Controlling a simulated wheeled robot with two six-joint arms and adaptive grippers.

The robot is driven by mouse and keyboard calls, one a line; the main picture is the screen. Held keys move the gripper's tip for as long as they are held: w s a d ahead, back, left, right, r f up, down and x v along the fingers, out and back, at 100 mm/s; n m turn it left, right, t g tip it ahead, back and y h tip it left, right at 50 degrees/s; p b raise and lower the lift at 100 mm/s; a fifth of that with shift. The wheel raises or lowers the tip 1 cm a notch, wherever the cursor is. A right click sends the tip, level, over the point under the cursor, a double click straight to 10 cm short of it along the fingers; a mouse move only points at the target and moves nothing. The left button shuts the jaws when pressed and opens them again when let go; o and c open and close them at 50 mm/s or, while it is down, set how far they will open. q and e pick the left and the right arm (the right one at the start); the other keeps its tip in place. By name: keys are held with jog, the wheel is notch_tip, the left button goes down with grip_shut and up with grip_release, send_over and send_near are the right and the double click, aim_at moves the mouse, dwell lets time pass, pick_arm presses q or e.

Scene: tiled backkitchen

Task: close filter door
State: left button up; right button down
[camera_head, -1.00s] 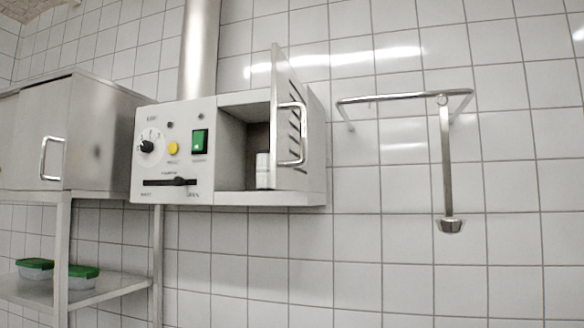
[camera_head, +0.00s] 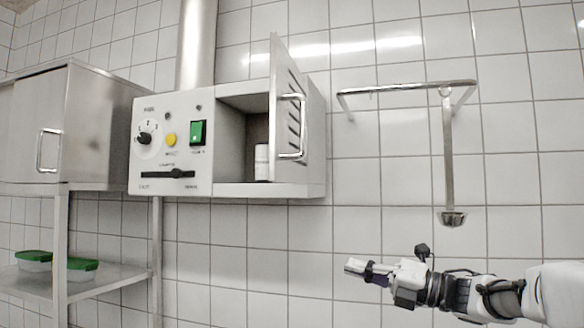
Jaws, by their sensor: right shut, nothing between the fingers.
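The filter door (camera_head: 289,103) is a grey slotted panel with a bar handle (camera_head: 291,126). It stands swung outward on the right side of the wall-mounted filter box (camera_head: 230,191), whose compartment is open to view. A small white cylinder (camera_head: 261,162) stands inside the compartment. My right gripper (camera_head: 356,267) is shut and empty. It points left, below and to the right of the box, apart from the door. My left gripper is not in view.
A control panel (camera_head: 157,112) with a dial, buttons and slider is left of the compartment. A ladle (camera_head: 449,165) hangs from a wall rail (camera_head: 405,88) above my right arm. A steel cabinet (camera_head: 88,126) and a shelf (camera_head: 105,279) with green-lidded tubs stand at left.

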jog(key=s+r+n+g, duration=0.2)
jog(key=s+r+n, duration=0.5)
jog(key=r, duration=0.3)
jog(key=s+r+n+g, duration=0.2)
jog(key=s+r+n, duration=0.45)
jog(key=r, duration=0.35)
jog(key=p, duration=0.8)
send_near(276, 168)
jog(key=shift+h, duration=0.4)
jog(key=x, duration=0.4)
jog(key=r+x, duration=0.1)
jog(key=x, duration=0.1)
jog(key=shift+a, duration=0.4)
jog(key=shift+w+a+f, duration=0.25)
jog(key=shift+w, duration=0.05)
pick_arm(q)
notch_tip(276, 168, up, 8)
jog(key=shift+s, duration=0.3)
pick_arm(e)
jog(key=shift+s, duration=0.15)
pick_arm(q)
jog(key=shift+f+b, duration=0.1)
jog(key=shift+b, duration=0.2)
pick_arm(e)
jog(key=shift+s+r, duration=0.1)
